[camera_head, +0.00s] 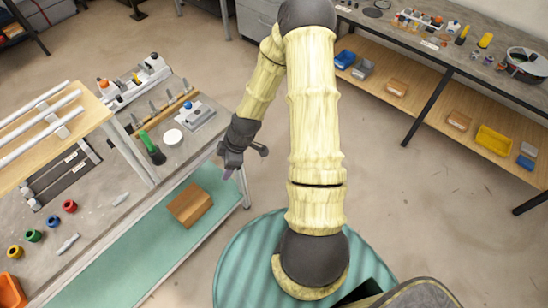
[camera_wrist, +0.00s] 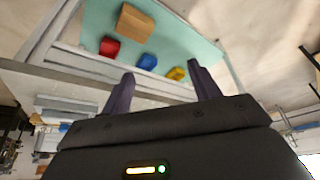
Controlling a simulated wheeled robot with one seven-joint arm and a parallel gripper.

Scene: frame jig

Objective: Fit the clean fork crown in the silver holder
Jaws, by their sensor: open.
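My gripper (camera_head: 230,162) hangs beside the right end of the left workbench, over its edge and the floor. In the wrist view its two dark fingers (camera_wrist: 160,88) stand apart with nothing between them. A silver holder-like fixture with a blue knob (camera_head: 196,117) sits on the back right of the bench, left of and beyond my gripper. I cannot tell for sure that it is the named holder. No fork crown can be made out for certain. Two small grey metal pieces, one near the bench middle (camera_head: 120,199) and one near the front (camera_head: 68,243), are too small to identify.
The bench has a white disc (camera_head: 173,137), a green-handled brush (camera_head: 152,148), coloured rings (camera_head: 69,206) and a raised wooden rack with white tubes (camera_head: 42,116). A wooden box (camera_head: 190,204) lies on the green lower shelf. Another bench (camera_head: 455,55) stands right; open floor lies between.

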